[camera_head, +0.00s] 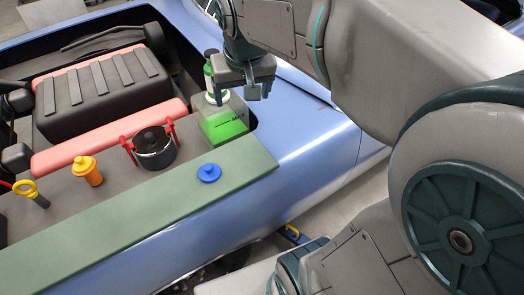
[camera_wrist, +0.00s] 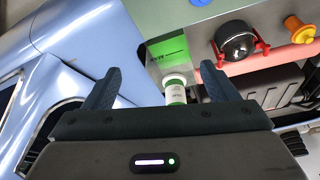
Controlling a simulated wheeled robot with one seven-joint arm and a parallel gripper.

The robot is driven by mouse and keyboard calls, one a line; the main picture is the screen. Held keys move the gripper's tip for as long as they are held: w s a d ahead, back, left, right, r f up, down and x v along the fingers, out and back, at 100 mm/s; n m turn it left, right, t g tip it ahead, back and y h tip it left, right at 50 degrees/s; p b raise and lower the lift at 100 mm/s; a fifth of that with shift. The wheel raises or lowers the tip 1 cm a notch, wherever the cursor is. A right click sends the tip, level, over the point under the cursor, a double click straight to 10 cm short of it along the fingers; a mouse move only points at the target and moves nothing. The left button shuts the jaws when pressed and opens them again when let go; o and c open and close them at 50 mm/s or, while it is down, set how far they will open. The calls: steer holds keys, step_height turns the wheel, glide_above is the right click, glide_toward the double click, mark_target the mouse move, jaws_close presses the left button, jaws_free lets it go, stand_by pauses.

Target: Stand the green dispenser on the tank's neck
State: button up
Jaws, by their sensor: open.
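The green dispenser (camera_head: 208,70) is a green and white bottle, upright at the back of the tank (camera_head: 224,122), which has a bright green front face with a level mark. The dispenser's white lower part appears to meet the tank's top, but the neck itself is hidden. My gripper (camera_head: 238,98) is open, in front of the dispenser in the head view and partly covering it. In the wrist view the dispenser (camera_wrist: 175,92) shows between the spread fingers, with its lower end toward the tank (camera_wrist: 168,55). I see no finger touching it.
A blue cap (camera_head: 208,173) lies on the green front ledge (camera_head: 130,215). A black cylinder with red clamps (camera_head: 154,148), an orange plug (camera_head: 88,171) and a yellow ring handle (camera_head: 27,190) stand to the left. A ribbed dark engine cover (camera_head: 100,88) lies behind.

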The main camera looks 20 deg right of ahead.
steer(key=s+f+n, duration=0.1)
steer(key=s+f, duration=0.6)
steer(key=s, duration=0.5)
steer(key=shift+s, duration=0.2)
steer(key=shift+a, duration=0.1)
